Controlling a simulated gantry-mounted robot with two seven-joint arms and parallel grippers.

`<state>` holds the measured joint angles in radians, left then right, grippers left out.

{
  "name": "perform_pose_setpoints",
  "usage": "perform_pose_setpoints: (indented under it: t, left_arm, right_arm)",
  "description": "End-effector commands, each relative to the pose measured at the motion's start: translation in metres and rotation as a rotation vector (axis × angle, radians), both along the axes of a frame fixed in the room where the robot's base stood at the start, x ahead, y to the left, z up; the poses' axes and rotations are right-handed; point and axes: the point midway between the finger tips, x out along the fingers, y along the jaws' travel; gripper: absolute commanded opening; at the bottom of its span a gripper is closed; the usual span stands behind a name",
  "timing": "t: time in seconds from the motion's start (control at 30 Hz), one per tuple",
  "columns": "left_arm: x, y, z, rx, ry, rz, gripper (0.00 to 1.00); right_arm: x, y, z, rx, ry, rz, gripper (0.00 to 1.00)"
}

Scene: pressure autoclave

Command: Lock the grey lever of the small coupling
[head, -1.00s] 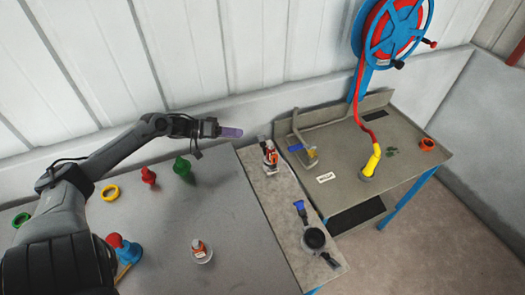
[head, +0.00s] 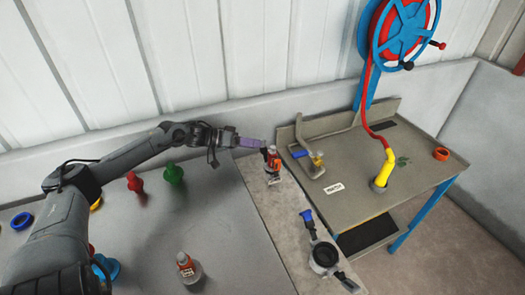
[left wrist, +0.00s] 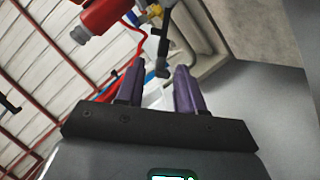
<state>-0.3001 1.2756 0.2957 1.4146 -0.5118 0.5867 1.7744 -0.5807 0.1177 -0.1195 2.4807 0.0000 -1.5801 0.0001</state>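The small coupling (head: 273,166), red and white with a dark upper part, stands upright on the narrow grey bench. A dark grey lever (head: 264,149) shows at its top left. In the left wrist view the coupling's red body (left wrist: 112,14) is at the top and a dark lever (left wrist: 164,50) points down towards the gap between my fingers. My left gripper (head: 259,144) is beside the lever, with its purple fingers pointing right. In the left wrist view my left gripper (left wrist: 160,75) is open with an empty gap. Contact with the lever cannot be told. My right gripper is out of view.
A larger dark round coupling (head: 325,256) with a blue handle lies nearer on the bench. A bent grey pipe (head: 305,148) with a blue lever stands just right. Red (head: 135,182) and green (head: 174,173) pegs stand left, under my arm.

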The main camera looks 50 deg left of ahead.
Motion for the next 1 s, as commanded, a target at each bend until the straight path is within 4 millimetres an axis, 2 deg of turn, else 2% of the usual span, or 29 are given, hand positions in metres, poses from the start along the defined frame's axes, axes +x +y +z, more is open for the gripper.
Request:
perform_pose_setpoints:
  t: [0.03, 0.13, 0.4, 1.0]
  left_arm:
    - [0.006, -0.003, -0.004, 0.003, -0.004, -0.002, 0.37]
    - [0.016, -0.008, -0.007, 0.004, -0.004, 0.000, 0.37]
    - [0.029, -0.016, -0.010, -0.001, -0.004, 0.000, 0.37]
    - [0.036, -0.019, -0.012, 0.001, 0.001, 0.001, 0.37]
  right_arm:
    - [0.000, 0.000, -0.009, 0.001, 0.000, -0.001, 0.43]
    - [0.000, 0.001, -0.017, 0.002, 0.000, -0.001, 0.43]
    - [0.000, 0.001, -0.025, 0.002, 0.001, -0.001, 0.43]
    - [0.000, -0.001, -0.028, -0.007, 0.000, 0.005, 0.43]
